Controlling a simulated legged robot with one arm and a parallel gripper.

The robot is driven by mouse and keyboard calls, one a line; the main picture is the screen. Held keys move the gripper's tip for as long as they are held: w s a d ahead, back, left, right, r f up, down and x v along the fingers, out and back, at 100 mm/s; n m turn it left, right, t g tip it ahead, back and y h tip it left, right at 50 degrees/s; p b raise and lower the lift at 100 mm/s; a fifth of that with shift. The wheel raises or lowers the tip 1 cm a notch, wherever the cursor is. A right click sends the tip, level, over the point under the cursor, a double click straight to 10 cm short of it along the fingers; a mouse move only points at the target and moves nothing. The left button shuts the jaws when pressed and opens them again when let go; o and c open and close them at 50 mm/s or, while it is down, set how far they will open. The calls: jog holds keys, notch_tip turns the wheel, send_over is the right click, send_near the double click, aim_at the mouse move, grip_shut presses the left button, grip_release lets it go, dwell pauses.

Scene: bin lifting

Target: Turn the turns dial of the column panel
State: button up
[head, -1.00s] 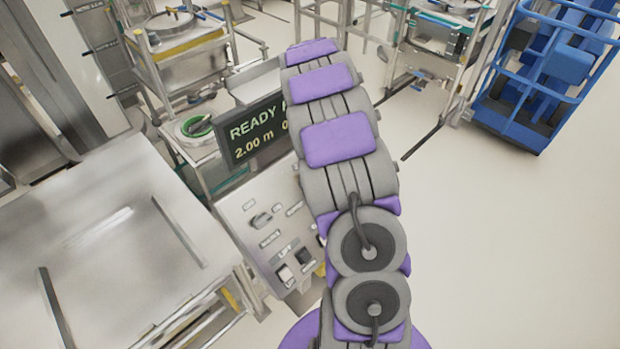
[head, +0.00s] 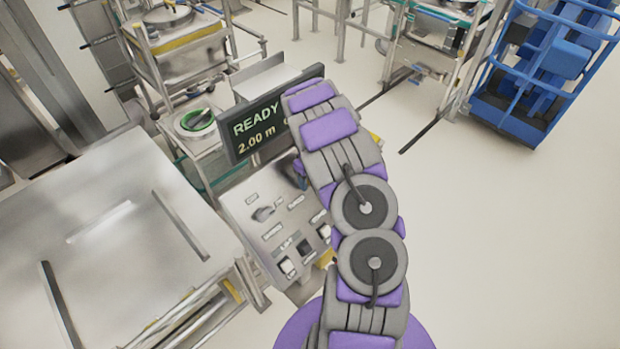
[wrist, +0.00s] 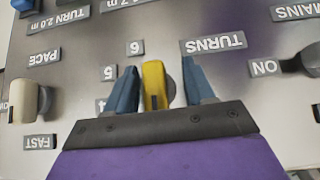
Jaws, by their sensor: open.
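The column panel (head: 258,208) is a sloped grey plate with switches and labels; in the wrist view its face (wrist: 240,70) appears upside down. The turns dial (wrist: 154,82) has a yellow pointer knob on a dark round base, beside the TURNS label (wrist: 214,43) and the numbers 4, 5 and 6. My gripper (wrist: 158,66) is open, with one blue finger on each side of the yellow knob. The left finger is close to the knob; a wider gap shows on the right. Contact cannot be told. In the head view my arm hides the dial and most of the gripper.
A dark display (head: 255,130) reading READY and 2.00 m stands behind the panel. The wrist view shows a PACE switch (wrist: 28,102) at left and a MAINS switch (wrist: 300,62) at right. A steel table (head: 110,260) lies left; open floor (head: 510,240) lies right.

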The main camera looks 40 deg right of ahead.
jog(key=shift+d+f, duration=0.15)
jog(key=shift+d, duration=0.45)
jog(key=shift+c, duration=0.9)
jog(key=shift+a, duration=0.25)
jog(key=c, duration=0.5)
jog(key=shift+c, duration=0.9)
